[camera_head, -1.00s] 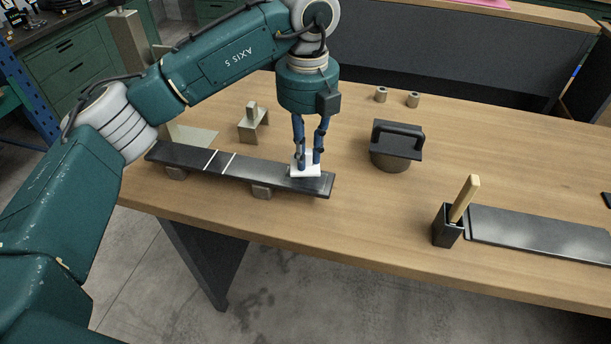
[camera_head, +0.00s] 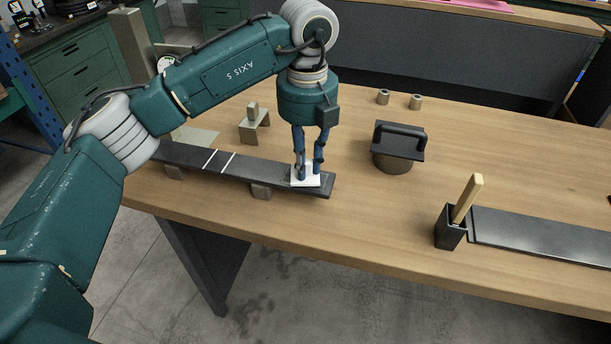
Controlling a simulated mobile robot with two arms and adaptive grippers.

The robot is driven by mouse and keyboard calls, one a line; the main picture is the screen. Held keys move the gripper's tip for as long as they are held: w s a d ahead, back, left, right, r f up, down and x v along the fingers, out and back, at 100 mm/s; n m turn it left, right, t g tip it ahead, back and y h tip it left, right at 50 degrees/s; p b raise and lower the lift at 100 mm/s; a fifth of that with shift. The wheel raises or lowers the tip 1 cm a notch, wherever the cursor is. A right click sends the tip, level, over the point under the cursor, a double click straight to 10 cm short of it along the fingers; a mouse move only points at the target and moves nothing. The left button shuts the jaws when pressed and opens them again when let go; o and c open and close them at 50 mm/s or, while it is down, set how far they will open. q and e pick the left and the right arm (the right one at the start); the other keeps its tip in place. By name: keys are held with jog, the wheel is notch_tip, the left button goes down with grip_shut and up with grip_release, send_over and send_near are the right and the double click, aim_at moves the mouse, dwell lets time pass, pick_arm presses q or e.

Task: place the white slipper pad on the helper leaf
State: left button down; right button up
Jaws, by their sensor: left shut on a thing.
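The white slipper pad (camera_head: 305,181) is at the right end of a long dark leaf (camera_head: 262,176) with two white stripes. I take this leaf to be the helper leaf. My left gripper (camera_head: 308,174) points down with its blue fingers shut on the pad. The pad looks flat and in contact with the leaf's top, though the small gap, if any, is hard to judge. The leaf rests on small blocks (camera_head: 261,191) on the wooden table. My right gripper is not in view.
A black handled press (camera_head: 397,147) stands right of the gripper. Farther right are a black holder (camera_head: 449,227) with a wooden handle and a dark plate (camera_head: 540,238). Two small cylinders (camera_head: 415,102) and a small stand (camera_head: 254,124) are behind. The table's front middle is clear.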

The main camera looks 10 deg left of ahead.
pick_arm(q)
jog(key=shift+f, duration=0.25)
jog(key=c, duration=1.5)
grip_release()
jog(key=shift+o, duration=0.2)
jog(key=shift+o, duration=1.3)
jog(key=shift+r, duration=0.15)
jog(key=shift+r+p, duration=2.9)
jog(key=shift+r, duration=1.9)
